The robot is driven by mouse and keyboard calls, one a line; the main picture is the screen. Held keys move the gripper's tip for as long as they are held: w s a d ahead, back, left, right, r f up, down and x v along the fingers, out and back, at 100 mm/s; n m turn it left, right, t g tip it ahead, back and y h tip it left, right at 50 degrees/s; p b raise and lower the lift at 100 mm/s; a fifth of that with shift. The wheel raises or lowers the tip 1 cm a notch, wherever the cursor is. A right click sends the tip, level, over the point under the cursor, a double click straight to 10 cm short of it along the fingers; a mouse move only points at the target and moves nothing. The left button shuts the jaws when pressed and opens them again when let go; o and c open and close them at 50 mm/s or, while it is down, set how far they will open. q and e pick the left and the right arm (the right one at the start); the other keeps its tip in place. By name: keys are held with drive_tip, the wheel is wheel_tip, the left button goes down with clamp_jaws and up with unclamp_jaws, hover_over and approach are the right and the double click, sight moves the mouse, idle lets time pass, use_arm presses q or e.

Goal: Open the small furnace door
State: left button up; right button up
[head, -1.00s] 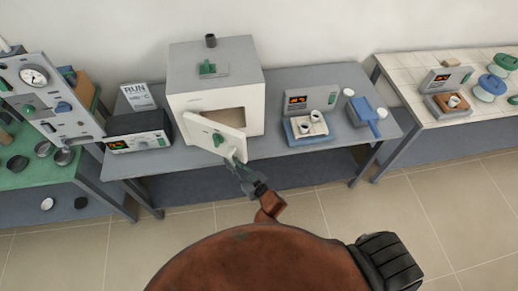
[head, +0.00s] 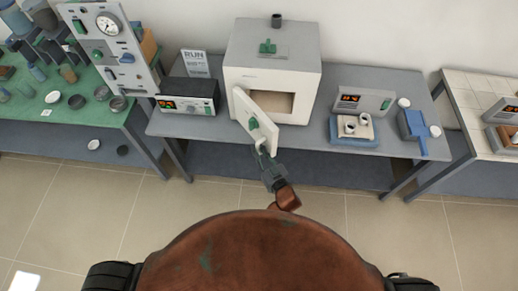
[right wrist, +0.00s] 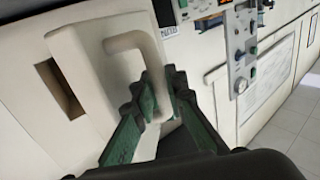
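The small furnace (head: 272,90) is a white-and-grey box on the grey table. Its white door (head: 255,122) stands partly open, swung outward from the left side, and the dark chamber (head: 275,102) shows behind it. The pale door handle (right wrist: 140,45) is a bent bar on the door's front, large in the right wrist view. My right gripper (head: 264,153) is at the door's lower free edge; in the right wrist view its green fingers (right wrist: 162,95) sit on both sides of the handle bar, closed around it. My left gripper is not in view.
A panel with a gauge (head: 108,40) stands at the left. Floor in front of the table is clear.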

drive_tip(key=shift+o, duration=0.8)
drive_tip(key=shift+w, duration=0.1)
drive_tip(key=v, duration=1.2)
